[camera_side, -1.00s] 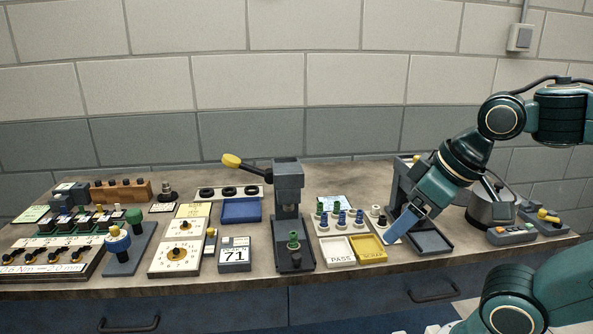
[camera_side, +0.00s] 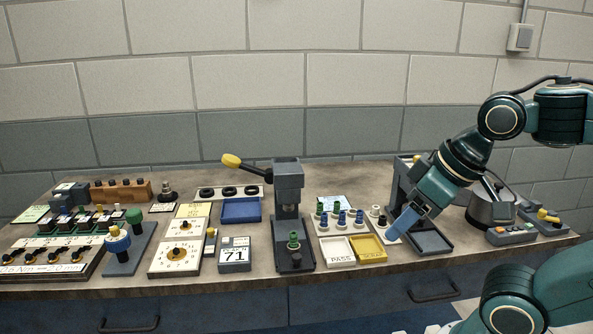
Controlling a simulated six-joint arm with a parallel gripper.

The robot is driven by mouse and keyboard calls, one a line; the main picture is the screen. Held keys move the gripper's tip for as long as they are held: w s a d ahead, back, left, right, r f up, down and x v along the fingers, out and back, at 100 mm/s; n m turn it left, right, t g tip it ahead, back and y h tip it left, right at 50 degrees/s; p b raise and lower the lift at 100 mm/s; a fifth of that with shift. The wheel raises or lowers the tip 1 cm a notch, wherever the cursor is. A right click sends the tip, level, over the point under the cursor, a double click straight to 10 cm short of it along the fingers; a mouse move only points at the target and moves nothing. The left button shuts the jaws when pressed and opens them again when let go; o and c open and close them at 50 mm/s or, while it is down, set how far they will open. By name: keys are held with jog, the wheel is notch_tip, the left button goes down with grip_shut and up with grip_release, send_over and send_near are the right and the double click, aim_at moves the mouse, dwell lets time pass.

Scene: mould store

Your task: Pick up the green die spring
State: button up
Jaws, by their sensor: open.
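A green die spring (camera_side: 294,240) stands upright on the base of the dark grey lever press (camera_side: 288,190) in the middle of the bench. More green springs (camera_side: 319,208) stand in the white rack (camera_side: 321,232) to its right, among several blue ones (camera_side: 343,216). My gripper (camera_side: 392,236) is open, seen side-on, and points down and to the left, to the right of the rack and the yellow tray. It is apart from every green spring, and nothing shows between its fingers. The gap between them is hidden from this side.
A white PASS tray (camera_side: 339,258) and a yellow SCRAP tray (camera_side: 371,256) lie in front of the rack. A second dark press (camera_side: 400,180) stands behind my gripper. A display (camera_side: 235,254) reading 71 lies left of the lever press, whose yellow-knobbed lever (camera_side: 232,161) sticks out left.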

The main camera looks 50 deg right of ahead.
jog(key=shift+c, duration=1.2)
jog(key=w+d+n+g+y, duration=0.15)
jog(key=w+n, duration=0.45)
jog(key=w, duration=0.8)
jog(key=w+d+f+n+g+y, duration=0.1)
jog(key=w+d+f+n+y, duration=0.1)
jog(key=w+d+f+n, duration=0.4)
jog(key=w+d, duration=0.4)
jog(key=shift+w+f+g, duration=0.25)
jog(key=shift+w+g, duration=0.1)
jog(key=shift+w, duration=0.05)
jog(key=shift+f+y, duration=0.1)
jog(key=shift+y, duration=0.15)
send_near(294, 241)
jog(key=shift+w+f, duration=0.4)
jog(key=shift+f, duration=0.4)
jog(key=shift+w+f, duration=0.35)
jog(key=shift+f, duration=0.5)
